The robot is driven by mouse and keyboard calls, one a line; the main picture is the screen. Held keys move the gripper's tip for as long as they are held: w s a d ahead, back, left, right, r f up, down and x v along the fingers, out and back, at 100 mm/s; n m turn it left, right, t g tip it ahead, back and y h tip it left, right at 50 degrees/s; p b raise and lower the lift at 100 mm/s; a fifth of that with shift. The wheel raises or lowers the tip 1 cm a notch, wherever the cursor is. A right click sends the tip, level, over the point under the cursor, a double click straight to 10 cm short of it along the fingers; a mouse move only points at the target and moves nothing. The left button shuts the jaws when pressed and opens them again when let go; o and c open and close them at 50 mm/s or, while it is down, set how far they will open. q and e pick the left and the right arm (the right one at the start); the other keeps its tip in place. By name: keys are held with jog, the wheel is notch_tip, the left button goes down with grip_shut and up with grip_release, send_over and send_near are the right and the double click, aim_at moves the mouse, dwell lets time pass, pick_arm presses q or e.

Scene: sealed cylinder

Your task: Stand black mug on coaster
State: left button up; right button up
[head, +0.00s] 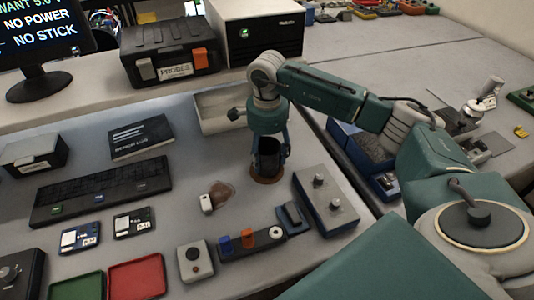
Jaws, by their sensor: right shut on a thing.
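The black mug (268,158) is upright in my right gripper (269,150), whose fingers reach down on both sides of it. The brown round coaster (266,180) lies on the table directly under the mug; its rim shows around the mug's base. The mug appears to be on or just above the coaster; I cannot tell whether they touch. My right arm comes in from the right and points the gripper down. My left gripper is not in view.
A grey box with knobs (325,200) stands close right of the coaster. A pale tray (222,108) lies behind it. A brownish patch with a small white object (207,203) is to the left. A keyboard (102,190) and red tray (137,277) lie farther left.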

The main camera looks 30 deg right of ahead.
jog(key=shift+f, duration=0.25)
jog(key=shift+f, duration=0.15)
jog(key=o, duration=1.4)
jog(key=shift+o, duration=0.2)
